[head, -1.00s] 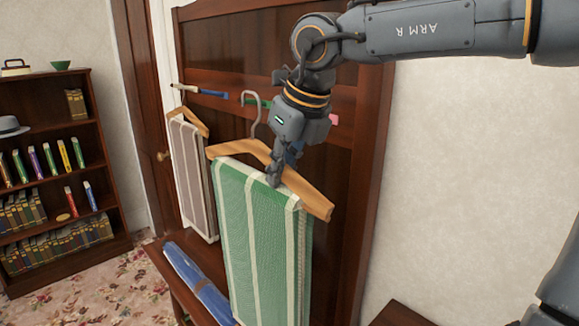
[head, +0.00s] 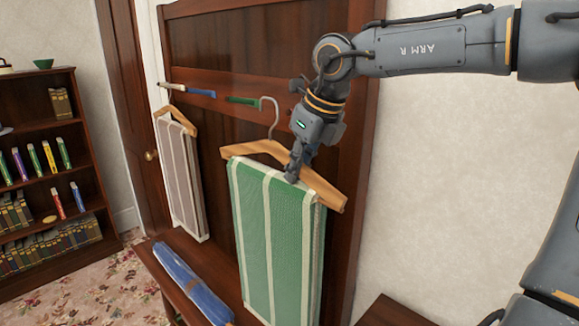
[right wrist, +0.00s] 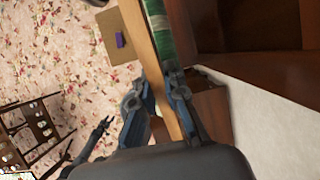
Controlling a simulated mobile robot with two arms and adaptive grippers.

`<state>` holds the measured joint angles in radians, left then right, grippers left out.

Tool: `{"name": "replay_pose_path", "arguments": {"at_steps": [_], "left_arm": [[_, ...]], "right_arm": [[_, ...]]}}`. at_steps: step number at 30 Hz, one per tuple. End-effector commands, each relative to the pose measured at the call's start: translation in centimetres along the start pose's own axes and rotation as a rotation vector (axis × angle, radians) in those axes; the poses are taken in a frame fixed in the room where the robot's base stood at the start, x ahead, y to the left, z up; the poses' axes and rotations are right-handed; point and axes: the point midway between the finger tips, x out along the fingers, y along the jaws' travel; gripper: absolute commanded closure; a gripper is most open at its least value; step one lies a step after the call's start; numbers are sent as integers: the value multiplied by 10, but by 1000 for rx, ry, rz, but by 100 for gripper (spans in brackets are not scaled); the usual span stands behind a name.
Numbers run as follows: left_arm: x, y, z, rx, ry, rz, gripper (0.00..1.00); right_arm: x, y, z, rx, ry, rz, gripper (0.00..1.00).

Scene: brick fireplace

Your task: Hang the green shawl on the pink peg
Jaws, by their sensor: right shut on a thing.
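The green shawl (head: 280,235), with pale stripes, hangs folded over a wooden hanger (head: 328,193). My right gripper (head: 291,176) is shut on the hanger's bar and holds it upright in front of the dark panel. The hanger's grey hook (head: 276,118) rises beside the right end of the green peg (head: 243,100); I cannot tell its depth from the panel. The pink peg is hidden, apparently behind my right arm. In the right wrist view, the hanger (right wrist: 150,60) runs between the fingers. My left gripper (right wrist: 105,124) shows small there, its fingers apart and empty.
A mauve striped shawl (head: 178,175) hangs at the white peg (head: 172,86), left of the blue peg (head: 202,93). A bookcase (head: 70,85) stands at the far left.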

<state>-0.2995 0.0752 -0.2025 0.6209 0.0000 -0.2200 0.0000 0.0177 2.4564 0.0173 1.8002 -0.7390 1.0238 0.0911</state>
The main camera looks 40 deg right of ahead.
Motion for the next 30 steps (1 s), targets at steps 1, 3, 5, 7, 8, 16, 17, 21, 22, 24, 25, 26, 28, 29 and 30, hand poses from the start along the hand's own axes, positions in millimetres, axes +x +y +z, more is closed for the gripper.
{"name": "replay_pose_path", "arguments": {"at_steps": [1,3,5,7,8,16,17,21,22,24,25,26,28,29,30], "left_arm": [[-2,-1,0,0,-1,-1,60],[-3,-2,1,1,-1,-2,60],[-4,-2,1,1,-1,-3,60],[-4,-3,1,1,-2,-4,60],[-5,-3,1,1,-2,-4,60],[-10,-5,1,-1,-2,-6,60],[-10,-5,1,-1,-2,-6,60],[-14,-5,1,-1,-2,-6,60],[-14,-5,1,-1,-3,-6,60],[-16,-5,0,-1,-3,-6,60],[-16,-5,0,-1,-3,-6,60],[-17,-5,0,-1,-3,-6,60],[-19,-5,0,-1,-3,-6,60],[-20,-5,0,-1,-3,-6,60],[-20,-5,0,-1,-3,-6,60]], "right_arm": [[-1,-4,1,1,-5,-1,100],[0,-9,1,1,-5,-1,100],[2,-14,0,1,-5,0,100],[3,-19,0,0,-5,-1,100],[4,-21,-1,0,-4,-1,100],[9,-41,-2,2,-6,-1,100],[9,-43,-3,1,-6,-1,100],[12,-53,-4,1,-6,-1,100],[12,-55,-4,1,-6,-1,100],[14,-60,-4,0,-6,-2,100],[14,-63,-5,0,-6,-2,100],[15,-65,-5,0,-6,-2,100],[16,-70,-5,0,-5,-2,100],[17,-72,-6,0,-5,-2,100],[17,-75,-6,0,-5,-2,100]]}}
